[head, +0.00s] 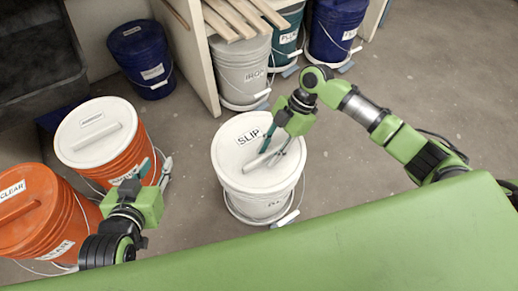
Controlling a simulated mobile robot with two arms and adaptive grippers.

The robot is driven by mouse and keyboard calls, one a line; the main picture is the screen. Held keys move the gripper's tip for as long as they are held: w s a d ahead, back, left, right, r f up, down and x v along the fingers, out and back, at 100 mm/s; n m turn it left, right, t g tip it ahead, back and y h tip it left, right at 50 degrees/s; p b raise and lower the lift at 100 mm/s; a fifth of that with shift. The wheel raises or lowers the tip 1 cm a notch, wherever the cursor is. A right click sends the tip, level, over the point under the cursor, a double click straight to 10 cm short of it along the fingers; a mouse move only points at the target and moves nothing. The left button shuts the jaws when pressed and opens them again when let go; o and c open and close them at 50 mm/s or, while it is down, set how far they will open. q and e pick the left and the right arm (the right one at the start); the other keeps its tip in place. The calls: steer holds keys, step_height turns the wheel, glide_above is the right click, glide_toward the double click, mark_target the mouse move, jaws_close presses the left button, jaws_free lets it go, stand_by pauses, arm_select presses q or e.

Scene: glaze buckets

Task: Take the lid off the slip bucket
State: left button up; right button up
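The white slip bucket (262,204) stands on the floor in the middle of the head view. Its white lid (229,154), labelled SLIP, sits on it, with a bar handle (253,164) across the top. My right gripper (267,158) points down at the lid, its fingers on either side of the handle. I cannot tell whether they press on the handle or stand apart from it. My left gripper (150,170) is open and empty, beside the orange bucket with the white lid (120,160).
An orange bucket labelled CLEAR (40,215) stands at the left. Floor right of the slip bucket is clear. A green surface (370,245) fills the front.

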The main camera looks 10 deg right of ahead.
stand_by(0.3)
jaws_close()
